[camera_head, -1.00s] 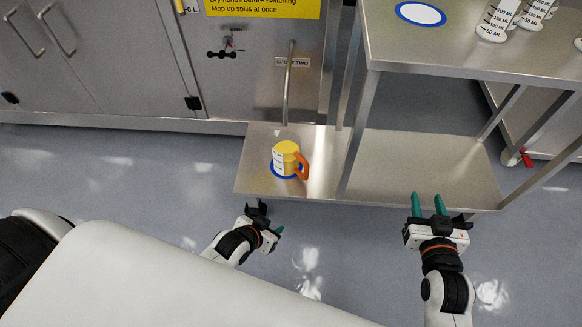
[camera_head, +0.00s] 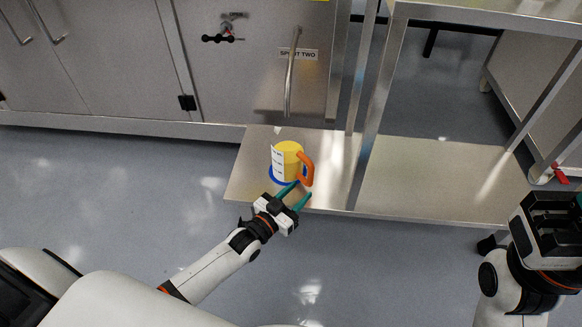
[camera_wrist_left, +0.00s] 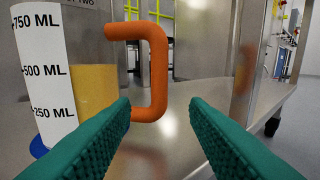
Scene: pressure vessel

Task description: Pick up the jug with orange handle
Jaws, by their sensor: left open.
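In the left wrist view the orange handle (camera_wrist_left: 157,75) shows beyond and between the open fingers, left of centre, and the jug's scale panel (camera_wrist_left: 46,75) is at the left. My right gripper (camera_head: 550,220) is at the right edge; its fingertips are not clear.
The low shelf (camera_head: 440,180) is bare to the right of the jug. A metal post (camera_head: 375,100) rises behind and right of the jug. A cabinet with a vertical spout pipe (camera_head: 291,75) stands behind it. An upper table (camera_head: 490,15) overhangs at the right.

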